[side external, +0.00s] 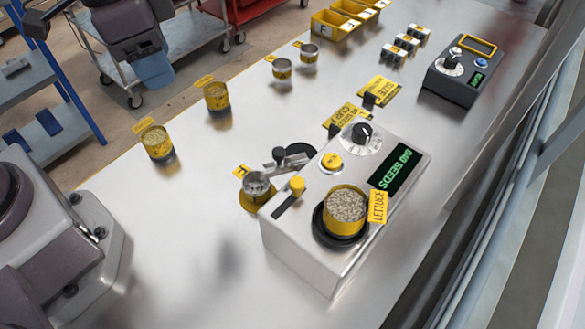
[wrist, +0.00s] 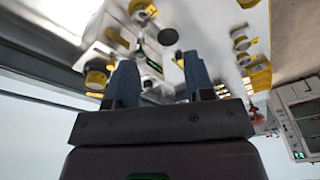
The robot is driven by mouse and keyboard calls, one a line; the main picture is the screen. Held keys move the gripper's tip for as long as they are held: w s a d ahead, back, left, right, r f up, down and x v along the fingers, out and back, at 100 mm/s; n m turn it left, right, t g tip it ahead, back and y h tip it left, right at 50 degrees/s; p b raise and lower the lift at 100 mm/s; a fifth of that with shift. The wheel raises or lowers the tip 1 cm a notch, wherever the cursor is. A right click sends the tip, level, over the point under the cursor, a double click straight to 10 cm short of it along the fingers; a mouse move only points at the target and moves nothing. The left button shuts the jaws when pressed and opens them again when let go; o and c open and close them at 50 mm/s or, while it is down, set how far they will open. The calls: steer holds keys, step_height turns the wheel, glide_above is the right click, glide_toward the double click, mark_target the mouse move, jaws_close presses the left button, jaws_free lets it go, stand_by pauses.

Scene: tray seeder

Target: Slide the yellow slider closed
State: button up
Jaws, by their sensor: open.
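The yellow slider (side external: 297,186) is a small knob on top of the pale metal seeder (side external: 300,262). It sits at the upper right end of a short dark slot, and the slot runs down and left from it. My gripper (side external: 155,76) hangs at the upper left of the side view, well away from the seeder. In the wrist view its two blue-grey fingers (wrist: 160,75) stand apart with nothing held between them. The wrist view is blurred and tilted, and I cannot pick out the slider there.
A yellow cup of seeds (side external: 346,207) stands on the seeder, near a yellow button (side external: 331,162) and a dial (side external: 361,136). A small metal cup (side external: 257,187) is beside its left edge. Yellow seed cups (side external: 157,143) stand further left.

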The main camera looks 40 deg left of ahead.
steer(key=w+d+f+m+g+h, duration=0.1)
steer(key=w+d+f+m+h, duration=0.2)
steer(key=d, duration=0.5)
steer(key=m+h, duration=0.1)
steer(key=m, duration=0.5)
glide_toward(296, 181)
steer(key=x, duration=0.8)
steer(key=shift+d+f, duration=0.1)
steer(key=shift+f, duration=0.15)
